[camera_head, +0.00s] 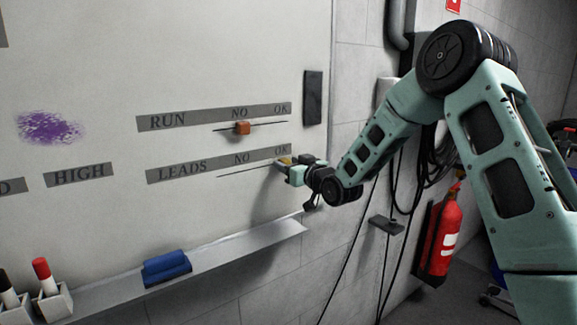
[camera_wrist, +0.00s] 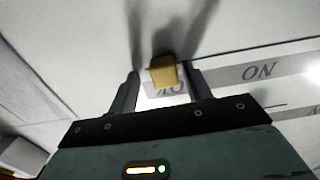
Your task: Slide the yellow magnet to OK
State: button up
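The yellow magnet (camera_head: 285,160) is on the whiteboard at the right end of the LEADS row's thin line, by the OK on its grey label strip (camera_head: 205,167). A gap shows on the left side.
An orange magnet (camera_head: 242,128) sits near NO on the RUN row above. A dark bar (camera_head: 313,97) is on the board's right edge. Below is a ledge (camera_head: 225,257) with a blue eraser (camera_head: 166,268) and markers. A fire extinguisher (camera_head: 438,238) hangs at right.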

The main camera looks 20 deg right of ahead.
jog(key=shift+s, duration=0.1)
jog(key=s+d+b, duration=0.3)
jog(key=s+b, duration=0.2)
jog(key=s, duration=1.2)
jog(key=shift+d+b, duration=0.15)
jog(key=shift+b, duration=0.15)
jog(key=s+a+f+n+g, duration=0.1)
jog(key=s+a+f+g, duration=0.35)
jog(key=a, duration=0.35)
jog(key=s+a+f+n+g, duration=0.1)
jog(key=s+a+f+g, duration=0.35)
jog(key=a, duration=0.45)
jog(key=s+a+f+n+g+h, duration=0.1)
jog(key=s+g, duration=0.2)
jog(key=s, duration=0.4)
jog(key=s+a+f+n+g+h, duration=0.1)
jog(key=s+a+g, duration=0.1)
jog(key=s, duration=0.6)
jog(key=s+a+f+n+g, duration=0.1)
jog(key=s+a+f+g, duration=0.1)
jog(key=s, duration=0.5)
jog(key=shift+s+a+n+g+h, duration=0.3)
jog(key=shift+s+g+h, duration=0.1)
jog(key=shift+g, duration=0.4)
